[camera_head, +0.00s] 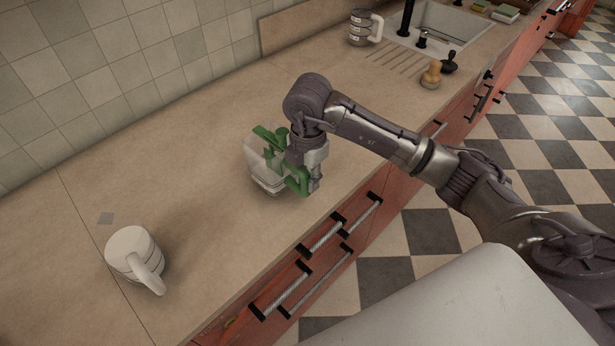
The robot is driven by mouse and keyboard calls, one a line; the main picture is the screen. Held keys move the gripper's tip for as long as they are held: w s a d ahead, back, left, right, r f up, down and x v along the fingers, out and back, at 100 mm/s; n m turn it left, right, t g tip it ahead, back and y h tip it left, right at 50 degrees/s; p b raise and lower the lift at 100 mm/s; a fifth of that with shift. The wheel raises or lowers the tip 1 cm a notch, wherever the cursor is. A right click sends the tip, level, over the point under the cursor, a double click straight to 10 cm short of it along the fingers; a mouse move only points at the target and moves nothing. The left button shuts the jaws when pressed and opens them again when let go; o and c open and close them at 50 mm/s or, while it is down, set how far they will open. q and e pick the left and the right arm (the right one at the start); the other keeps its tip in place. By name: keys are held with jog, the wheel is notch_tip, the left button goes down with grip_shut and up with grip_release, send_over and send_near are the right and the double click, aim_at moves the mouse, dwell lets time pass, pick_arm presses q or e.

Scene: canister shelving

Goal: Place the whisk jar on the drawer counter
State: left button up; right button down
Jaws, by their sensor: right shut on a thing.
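The whisk jar (257,163), a pale container with a rounded base, is at the middle of the drawer counter (205,215). My right gripper (285,164) comes down over it from the right and is shut on it. Green parts show on both sides of the gripper and partly cover the jar. The jar is at or very near the counter top; I cannot tell if its base touches. My left gripper is not in view.
A white jug with a handle (132,255) stands at the lower left. A similar one (361,27) stands near the sink (445,22). A wooden-topped brush (432,74) is by the sink. Drawers with bar handles (322,238) run below the counter edge. The counter between jug and jar is clear.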

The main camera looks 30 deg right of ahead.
jog(key=shift+w+f, duration=0.1)
jog(key=shift+f, duration=0.65)
jog(key=c, duration=0.9)
grip_release()
jog(key=shift+c, duration=0.2)
